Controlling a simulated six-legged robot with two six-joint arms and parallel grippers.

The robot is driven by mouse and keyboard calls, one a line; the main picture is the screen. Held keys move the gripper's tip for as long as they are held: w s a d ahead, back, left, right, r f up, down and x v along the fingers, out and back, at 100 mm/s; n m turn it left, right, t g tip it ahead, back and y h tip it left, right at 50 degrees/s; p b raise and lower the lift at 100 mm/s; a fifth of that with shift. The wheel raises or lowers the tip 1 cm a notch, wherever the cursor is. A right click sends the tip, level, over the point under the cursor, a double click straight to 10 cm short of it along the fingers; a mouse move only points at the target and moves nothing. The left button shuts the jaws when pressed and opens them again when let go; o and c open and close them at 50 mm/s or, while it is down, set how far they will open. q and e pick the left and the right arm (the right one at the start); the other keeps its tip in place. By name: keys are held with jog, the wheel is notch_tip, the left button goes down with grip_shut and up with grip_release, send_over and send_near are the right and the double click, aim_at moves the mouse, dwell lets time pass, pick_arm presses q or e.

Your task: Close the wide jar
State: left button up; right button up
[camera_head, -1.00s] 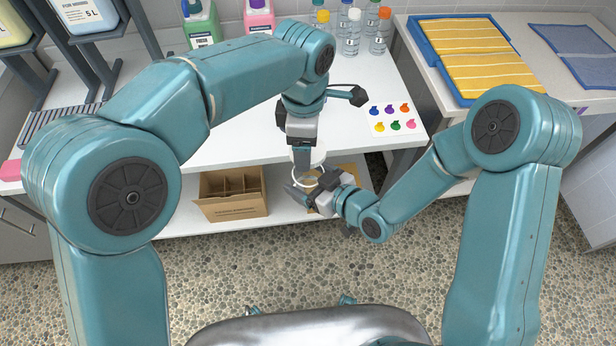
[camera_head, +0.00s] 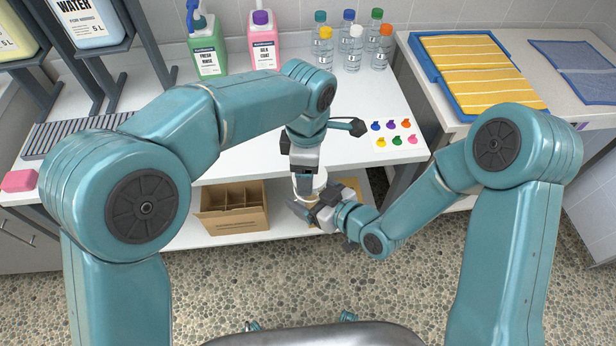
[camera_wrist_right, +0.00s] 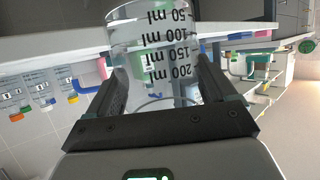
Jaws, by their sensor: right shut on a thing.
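The wide jar (camera_wrist_right: 155,40) is clear, with black millilitre marks. In the right wrist view it stands between the two dark fingers of my right gripper (camera_head: 314,212), which is shut on it. In the head view my grippers mostly hide the jar. My left gripper (camera_head: 305,186) points down directly above the right one, at the jar's top. A pale round rim or lid (camera_head: 320,180) shows just behind the left fingers. I cannot tell whether it is the lid or the jar's mouth, nor whether the left fingers hold it.
A cardboard divider box (camera_head: 234,222) stands on the lower shelf, left of the grippers. Bottles with coloured caps (camera_head: 354,50), green (camera_head: 208,58) and pink (camera_head: 263,52) jugs stand at the back of the white table (camera_head: 240,110). A blue tray with a yellow towel (camera_head: 470,65) is at right.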

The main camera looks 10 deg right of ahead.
pick_arm(q)
jog(key=shift+f, duration=0.1)
jog(key=shift+f, duration=0.8)
jog(key=shift+f, duration=0.6)
pick_arm(e)
grip_shut()
pick_arm(q)
jog(key=m, duration=1.6)
jog(key=shift+w+d, duration=0.25)
jog(key=shift+d, duration=0.05)
